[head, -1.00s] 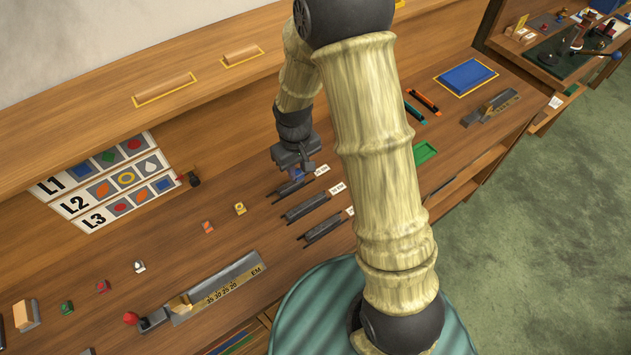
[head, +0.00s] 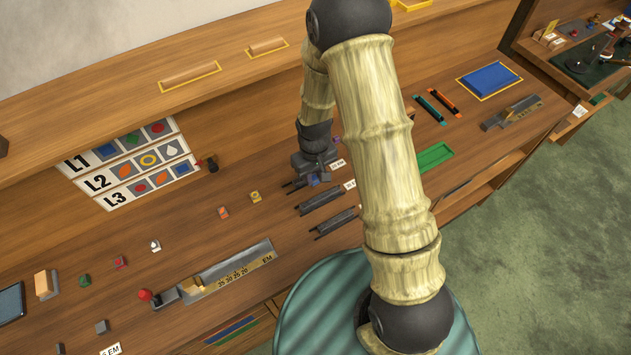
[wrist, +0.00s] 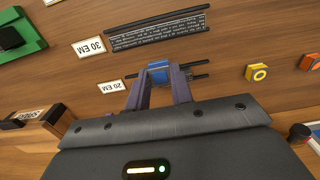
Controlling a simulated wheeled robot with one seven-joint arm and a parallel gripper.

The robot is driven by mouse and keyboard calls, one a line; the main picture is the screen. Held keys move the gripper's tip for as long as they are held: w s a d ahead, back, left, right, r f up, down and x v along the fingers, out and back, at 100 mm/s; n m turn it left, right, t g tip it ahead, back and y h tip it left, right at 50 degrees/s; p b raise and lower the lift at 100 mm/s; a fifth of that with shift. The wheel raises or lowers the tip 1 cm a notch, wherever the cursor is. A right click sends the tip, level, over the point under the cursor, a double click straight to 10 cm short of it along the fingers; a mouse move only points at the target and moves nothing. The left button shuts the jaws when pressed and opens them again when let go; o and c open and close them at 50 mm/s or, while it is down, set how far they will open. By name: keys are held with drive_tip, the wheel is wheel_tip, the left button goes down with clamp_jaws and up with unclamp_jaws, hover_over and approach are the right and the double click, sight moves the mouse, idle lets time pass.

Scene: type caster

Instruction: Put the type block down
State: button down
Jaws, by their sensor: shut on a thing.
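My gripper (head: 312,174) is shut on a small type block with blue on it (head: 313,181). In the wrist view the block (wrist: 158,73) sits between the two purple-grey fingertips (wrist: 158,84). It is over or between the thin dark rails of the rack by the 20 EM label (wrist: 111,87). I cannot tell whether the block touches that rack. In the head view the rack (head: 290,184) is partly hidden by my gripper.
The 30 EM rack (wrist: 160,31) lies beside it, with another similar rack (head: 335,222) beyond. Yellow (head: 255,197) and orange (head: 223,212) blocks stand to the left. A long metal stick (head: 230,270) lies nearer the front. A green tray (head: 433,157) is to the right.

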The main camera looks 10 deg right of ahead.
sight(315, 177)
drive_tip(key=shift+w+d+f+p, duration=0.1)
drive_tip(key=shift+f+p, duration=0.5)
drive_tip(key=shift+f, duration=1.5)
drive_tip(key=shift+f, duration=0.2)
drive_tip(key=c, duration=1.2)
unclamp_jaws()
drive_tip(key=shift+c, duration=0.2)
drive_tip(key=shift+r, duration=0.1)
drive_tip(key=shift+r+b, duration=1.6)
drive_tip(key=shift+r, duration=4.5)
drive_tip(key=shift+r, duration=0.1)
